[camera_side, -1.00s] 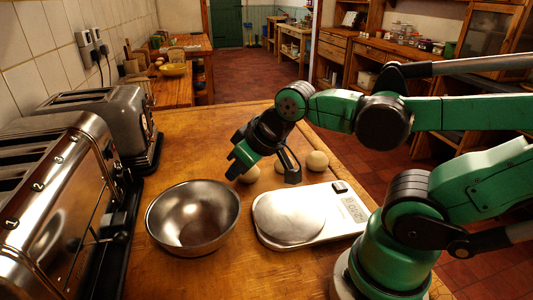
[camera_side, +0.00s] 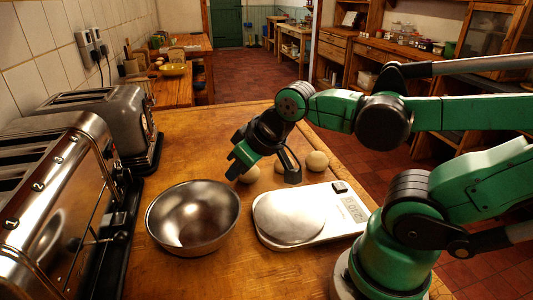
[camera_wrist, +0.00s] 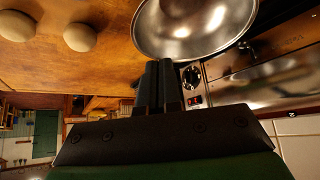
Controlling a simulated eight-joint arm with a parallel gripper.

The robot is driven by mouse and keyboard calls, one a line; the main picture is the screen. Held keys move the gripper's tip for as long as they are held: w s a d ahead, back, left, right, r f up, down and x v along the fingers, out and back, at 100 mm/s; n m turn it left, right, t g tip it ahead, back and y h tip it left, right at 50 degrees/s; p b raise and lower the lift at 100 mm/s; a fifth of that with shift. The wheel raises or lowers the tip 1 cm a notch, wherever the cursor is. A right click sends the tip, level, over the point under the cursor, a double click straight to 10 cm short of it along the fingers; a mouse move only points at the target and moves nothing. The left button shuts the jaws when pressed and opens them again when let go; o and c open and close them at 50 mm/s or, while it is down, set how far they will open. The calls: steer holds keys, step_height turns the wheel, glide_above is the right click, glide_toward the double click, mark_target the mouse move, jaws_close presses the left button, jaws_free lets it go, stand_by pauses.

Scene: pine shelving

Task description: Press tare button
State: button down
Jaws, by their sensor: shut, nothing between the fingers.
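The scale is not visible in the wrist view.
A steel bowl (camera_side: 193,222) stands left of the scale and also shows in the wrist view (camera_wrist: 190,28). Two toasters (camera_side: 60,215) (camera_side: 118,122) line the left wall. Pale round balls (camera_side: 317,160) lie behind the scale. Bare worktop (camera_side: 190,150) lies behind the bowl.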

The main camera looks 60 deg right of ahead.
steer(key=shift+d, duration=0.1)
step_height(320, 180, up, 3)
steer(key=m+g, duration=0.7)
steer(key=m, duration=2)
glide_above(340, 186)
steer(key=shift+f, duration=0.15)
step_height(340, 186, down, 14)
